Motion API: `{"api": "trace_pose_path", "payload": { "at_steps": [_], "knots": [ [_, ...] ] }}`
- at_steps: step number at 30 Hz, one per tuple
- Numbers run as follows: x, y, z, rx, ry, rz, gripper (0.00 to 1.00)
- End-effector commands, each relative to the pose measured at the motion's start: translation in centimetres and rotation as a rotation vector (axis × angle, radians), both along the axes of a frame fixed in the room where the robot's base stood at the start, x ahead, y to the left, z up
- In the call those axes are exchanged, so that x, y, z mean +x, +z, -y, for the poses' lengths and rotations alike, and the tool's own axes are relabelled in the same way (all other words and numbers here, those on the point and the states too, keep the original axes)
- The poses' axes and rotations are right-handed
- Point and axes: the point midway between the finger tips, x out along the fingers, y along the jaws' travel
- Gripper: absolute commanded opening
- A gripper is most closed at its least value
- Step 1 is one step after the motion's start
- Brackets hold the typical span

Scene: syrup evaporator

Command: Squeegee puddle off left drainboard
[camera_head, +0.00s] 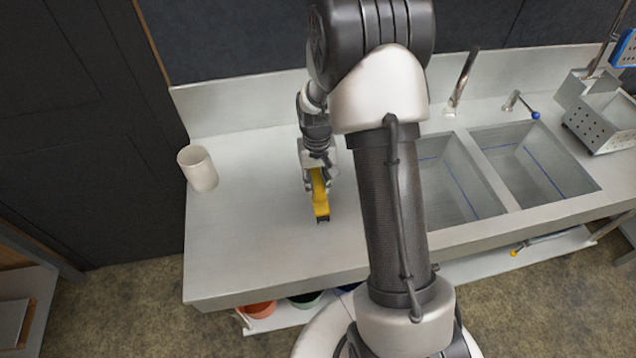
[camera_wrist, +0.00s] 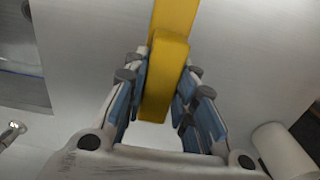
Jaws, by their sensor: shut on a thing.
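My gripper (camera_head: 318,178) is over the left drainboard (camera_head: 245,240), the bare grey metal surface left of the sinks. It is shut on a yellow tool (camera_head: 320,200), which I take to be the squeegee; its dark end points toward the front edge. In the wrist view the yellow body (camera_wrist: 165,80) runs between the blue-padded fingers of my gripper (camera_wrist: 160,100). Whether the tool's end touches the drainboard I cannot tell. No puddle is distinguishable on the visible metal; my arm hides part of the board's right side.
A white cup-like container (camera_head: 198,168) stands at the drainboard's left back. Two sink basins (camera_head: 530,165) with a faucet (camera_head: 462,80) lie to the right. A perforated metal box (camera_head: 606,122) is at the far right. The drainboard's front left is clear.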

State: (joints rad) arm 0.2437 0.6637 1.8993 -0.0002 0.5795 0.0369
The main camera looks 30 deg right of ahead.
Motion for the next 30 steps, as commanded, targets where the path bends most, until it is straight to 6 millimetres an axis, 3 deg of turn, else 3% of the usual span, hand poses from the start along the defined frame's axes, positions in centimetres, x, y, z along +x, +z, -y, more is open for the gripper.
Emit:
{"api": "trace_pose_path", "payload": {
  "at_steps": [7, 30],
  "knots": [
    [0.2, 2.2, -0.1, -0.001, 0.001, 0.002, 0.06],
    [0.2, 2.2, -0.1, 0.0, 0.001, 0.001, 0.06]
  ]
}}
